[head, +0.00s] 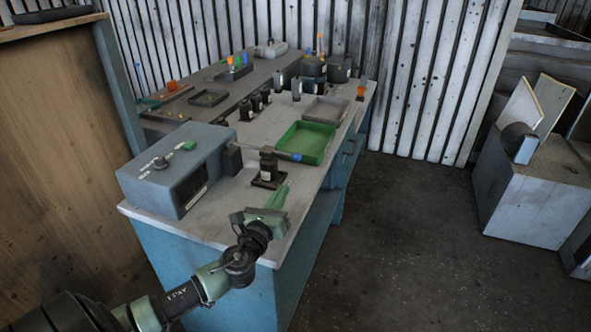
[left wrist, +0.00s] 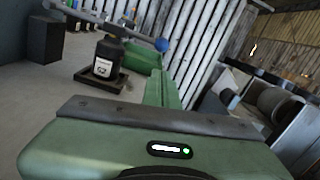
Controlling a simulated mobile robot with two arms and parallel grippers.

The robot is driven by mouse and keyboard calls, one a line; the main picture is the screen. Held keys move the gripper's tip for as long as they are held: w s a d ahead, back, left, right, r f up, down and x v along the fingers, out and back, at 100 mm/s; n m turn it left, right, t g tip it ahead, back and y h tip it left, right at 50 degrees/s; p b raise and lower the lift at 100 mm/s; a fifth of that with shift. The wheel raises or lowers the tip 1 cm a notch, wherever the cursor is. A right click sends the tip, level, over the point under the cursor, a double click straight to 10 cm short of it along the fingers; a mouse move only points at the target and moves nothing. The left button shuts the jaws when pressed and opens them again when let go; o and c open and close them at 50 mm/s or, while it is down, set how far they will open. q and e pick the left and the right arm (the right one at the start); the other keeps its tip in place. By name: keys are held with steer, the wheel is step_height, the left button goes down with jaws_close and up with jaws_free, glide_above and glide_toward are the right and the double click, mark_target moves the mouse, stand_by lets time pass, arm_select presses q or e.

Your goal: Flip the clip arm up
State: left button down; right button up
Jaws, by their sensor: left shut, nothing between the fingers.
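The blue-grey housing (head: 172,172) stands at the near left of the bench, with a black block (head: 232,158) at its right side. A thin grey clip arm (head: 262,149) with a blue tip (head: 297,156) reaches out from there, roughly level, above a black bottle (head: 268,164). In the left wrist view the clip arm (left wrist: 110,27) and its blue tip (left wrist: 161,45) pass over the bottle (left wrist: 107,58). My green left gripper (head: 279,196) is shut and empty, in front of the bottle and apart from the blue tip. Its fingers (left wrist: 160,88) also show in the wrist view.
A green tray (head: 302,142) and a grey tray (head: 327,109) lie behind the bottle. Several dark bottles stand further back. A wooden panel (head: 55,160) is at the left. Open floor (head: 420,240) lies right of the bench.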

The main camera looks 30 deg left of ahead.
arm_select(q)
steer(key=shift+w, duration=0.1)
steer(key=shift+w+a, duration=0.1)
steer(key=shift+w, duration=0.25)
steer(key=x, duration=0.8)
steer(key=shift+w+a+p, duration=0.1)
steer(key=shift+p, duration=0.3)
steer(key=shift+w+a, duration=0.1)
steer(key=shift+w, duration=0.45)
arm_select(e)
steer(key=shift+d+r, duration=0.2)
steer(key=shift+r, duration=0.25)
